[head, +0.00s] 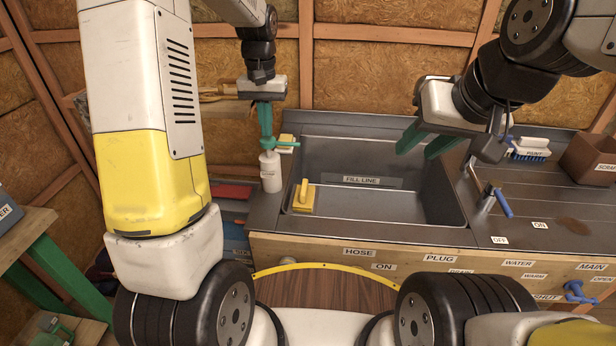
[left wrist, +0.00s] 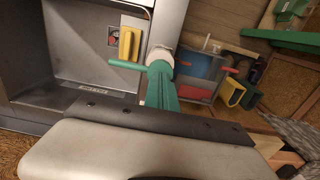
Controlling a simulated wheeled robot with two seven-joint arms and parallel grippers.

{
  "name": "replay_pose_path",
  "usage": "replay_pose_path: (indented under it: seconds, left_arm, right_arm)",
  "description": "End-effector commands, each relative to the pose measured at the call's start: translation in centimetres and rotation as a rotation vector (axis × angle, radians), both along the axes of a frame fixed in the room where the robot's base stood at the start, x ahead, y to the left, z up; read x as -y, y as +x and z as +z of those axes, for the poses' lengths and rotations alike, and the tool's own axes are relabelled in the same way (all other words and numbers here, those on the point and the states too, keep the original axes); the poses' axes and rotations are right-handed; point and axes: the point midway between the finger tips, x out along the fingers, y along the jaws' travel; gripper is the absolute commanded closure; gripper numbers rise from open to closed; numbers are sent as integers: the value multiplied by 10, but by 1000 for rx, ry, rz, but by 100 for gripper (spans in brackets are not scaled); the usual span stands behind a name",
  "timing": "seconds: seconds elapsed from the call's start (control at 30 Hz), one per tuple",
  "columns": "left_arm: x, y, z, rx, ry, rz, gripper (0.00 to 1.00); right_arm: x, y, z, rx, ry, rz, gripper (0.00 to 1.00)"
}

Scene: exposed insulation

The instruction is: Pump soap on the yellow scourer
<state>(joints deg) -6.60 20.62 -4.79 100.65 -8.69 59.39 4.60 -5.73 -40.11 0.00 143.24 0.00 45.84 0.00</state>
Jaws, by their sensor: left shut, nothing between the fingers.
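The yellow scourer (head: 303,196) lies at the left end of the sink and also shows in the left wrist view (left wrist: 130,43). A white soap bottle (head: 271,172) with a green pump top (head: 284,144) stands on the sink's left rim, its spout pointing right toward the sink. My left gripper (head: 266,134) is shut and empty, pointing down right above the pump top. In the left wrist view its fingers (left wrist: 160,84) overlap the pump; I cannot tell whether they touch. My right gripper (head: 424,146) hangs over the sink's right side, its green fingers apart and empty.
The metal sink (head: 440,207) is otherwise mostly clear. A blue brush (head: 530,152) and a brown box (head: 590,158) stand at the right. A blue-handled tap (head: 502,203) is on the right counter.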

Motion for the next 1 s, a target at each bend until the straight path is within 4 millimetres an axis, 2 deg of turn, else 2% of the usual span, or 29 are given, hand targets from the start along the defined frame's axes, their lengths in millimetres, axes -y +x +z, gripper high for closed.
replay_pose_path:
  seconds: [1.0]
  left_arm:
    - [0, 0, -37, -2, 0, 0, 100]
  right_arm:
    - [0, 0, 0, 0, 0, 0, 64]
